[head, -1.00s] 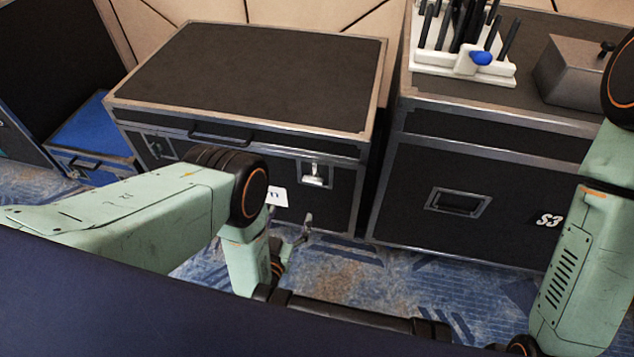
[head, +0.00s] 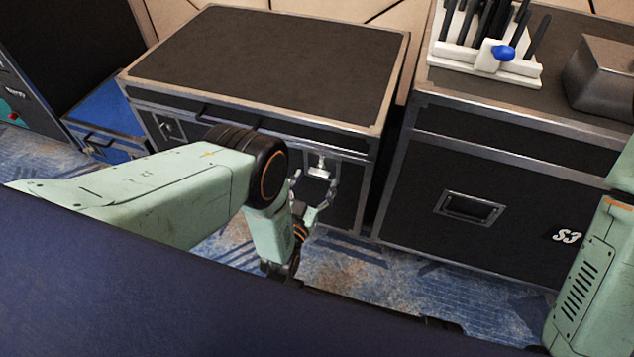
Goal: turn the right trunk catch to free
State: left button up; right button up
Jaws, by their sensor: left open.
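The trunk (head: 270,60) is a black case with metal edges and stands at the centre left. Its right catch (head: 319,167) is a small silver latch on the front face, just below the lid seam. The left catch (head: 168,127) shows on the same face, farther left. My left gripper (head: 311,194) is just below the right catch, its fingers spread and pointing up towards it. It looks empty, and I cannot tell whether a finger touches the catch. My right gripper is outside the view; only part of my right arm shows at the right edge.
A larger black case (head: 500,160) marked S3 stands to the right, with a white rack (head: 485,58) of dark tools and a grey box (head: 602,75) on top. A blue case (head: 108,120) stands at the left. Patterned carpet (head: 350,262) lies in front.

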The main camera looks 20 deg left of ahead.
pick_arm(q)
jog(key=shift+w, duration=0.45)
jog(key=shift+c, duration=0.2)
jog(key=c, duration=1.1)
